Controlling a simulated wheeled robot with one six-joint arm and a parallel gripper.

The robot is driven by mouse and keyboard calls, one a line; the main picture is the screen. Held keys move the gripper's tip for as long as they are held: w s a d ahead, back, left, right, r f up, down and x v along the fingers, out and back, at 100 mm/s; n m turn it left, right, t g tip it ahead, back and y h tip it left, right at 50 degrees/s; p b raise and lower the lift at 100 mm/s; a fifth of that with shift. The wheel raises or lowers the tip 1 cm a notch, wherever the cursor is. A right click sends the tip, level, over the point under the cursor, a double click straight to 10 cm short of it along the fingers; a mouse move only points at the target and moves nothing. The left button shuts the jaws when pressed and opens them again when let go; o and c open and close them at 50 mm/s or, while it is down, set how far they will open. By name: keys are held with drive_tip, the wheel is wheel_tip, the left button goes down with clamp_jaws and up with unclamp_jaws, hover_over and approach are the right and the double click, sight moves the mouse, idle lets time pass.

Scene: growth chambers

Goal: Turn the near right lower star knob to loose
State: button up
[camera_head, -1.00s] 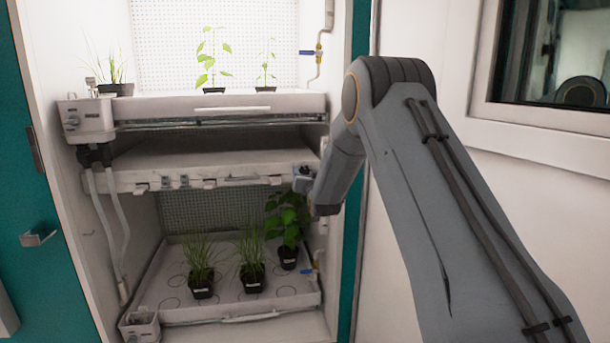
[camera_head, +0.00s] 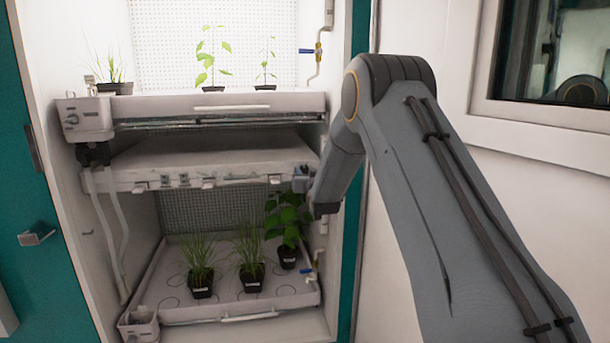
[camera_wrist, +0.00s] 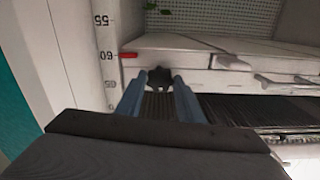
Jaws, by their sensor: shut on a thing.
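The dark star knob (camera_wrist: 160,78) shows in the wrist view at the end of the middle shelf, beside the scale post. My gripper (camera_wrist: 159,82) has its two blue-grey fingers on either side of the knob and is shut on it. In the head view my gripper (camera_head: 304,173) is at the right front corner of the middle shelf (camera_head: 215,160). The knob is hard to make out there, and its turn angle cannot be read.
A scale post (camera_wrist: 103,55) with a red marker (camera_wrist: 128,55) stands close beside the fingers. Potted plants (camera_head: 252,277) stand on the lower tray (camera_head: 175,306), a leafy one (camera_head: 288,220) just below my gripper. A blue-handled valve (camera_head: 308,270) is on the right wall.

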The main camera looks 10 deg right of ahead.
drive_tip(key=n+b, duration=0.1)
drive_tip(key=n, duration=0.3)
drive_tip(key=n+b, duration=0.1)
drive_tip(key=n, duration=0.3)
drive_tip(key=shift+n+b, duration=0.35)
drive_tip(key=shift+n, duration=0.05)
drive_tip(key=n+b, duration=0.1)
drive_tip(key=n, duration=0.2)
drive_tip(key=shift+n, duration=0.3)
drive_tip(key=shift+n+b, duration=0.35)
drive_tip(key=shift+n, duration=1.65)
drive_tip(key=o, duration=1.1)
drive_tip(key=shift+a, duration=0.1)
drive_tip(key=shift+c, duration=0.2)
